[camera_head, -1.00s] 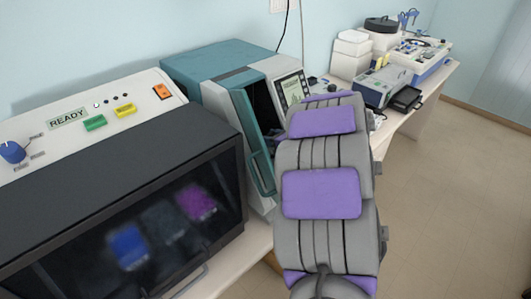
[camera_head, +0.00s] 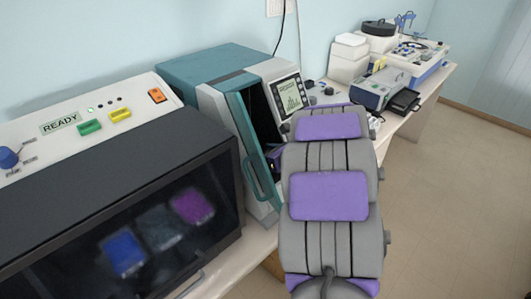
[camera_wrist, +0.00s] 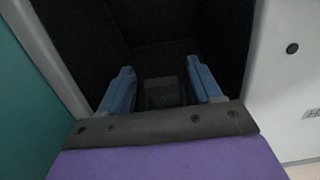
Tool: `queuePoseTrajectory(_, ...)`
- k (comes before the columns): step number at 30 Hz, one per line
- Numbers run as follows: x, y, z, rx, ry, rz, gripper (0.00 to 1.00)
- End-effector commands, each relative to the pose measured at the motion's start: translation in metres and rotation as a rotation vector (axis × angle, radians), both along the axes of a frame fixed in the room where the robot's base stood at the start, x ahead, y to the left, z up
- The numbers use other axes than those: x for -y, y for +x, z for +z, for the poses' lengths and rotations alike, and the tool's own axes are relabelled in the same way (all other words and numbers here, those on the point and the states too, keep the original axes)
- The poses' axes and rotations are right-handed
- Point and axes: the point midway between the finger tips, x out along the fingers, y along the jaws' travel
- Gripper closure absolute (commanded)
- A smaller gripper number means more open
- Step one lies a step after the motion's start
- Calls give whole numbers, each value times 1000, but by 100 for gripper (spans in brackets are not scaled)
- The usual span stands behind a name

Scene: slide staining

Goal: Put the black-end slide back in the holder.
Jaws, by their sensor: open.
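My gripper (camera_wrist: 162,98) shows in the wrist view as two blue fingers, apart from each other, reaching into the dark chamber (camera_wrist: 165,22) of the teal and white machine (camera_head: 215,68). A small, dim grey block (camera_wrist: 163,92) shows between the fingers; I cannot tell what it is or whether they touch it. In the head view my arm hides most of the gripper. I cannot make out the black-end slide or its holder in either view.
The chamber's white frame (camera_wrist: 275,75) and teal side (camera_wrist: 25,110) stand close on both sides of my gripper. A dark-windowed machine (camera_head: 120,190) marked READY is at the left. Beyond my arm, several devices and white containers (camera_head: 348,62) stand on the bench. Floor is clear at right.

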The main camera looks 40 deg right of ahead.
Motion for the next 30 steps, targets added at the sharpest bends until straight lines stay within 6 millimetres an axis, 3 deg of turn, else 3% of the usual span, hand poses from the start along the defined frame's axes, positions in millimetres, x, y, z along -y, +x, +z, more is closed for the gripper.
queuePoseTrajectory(8,7,-7,3,2,3,-1,36)
queuePoseTrajectory(21,10,-79,35,0,-3,-6,36)
queuePoseTrajectory(30,14,-107,46,0,1,-5,36)
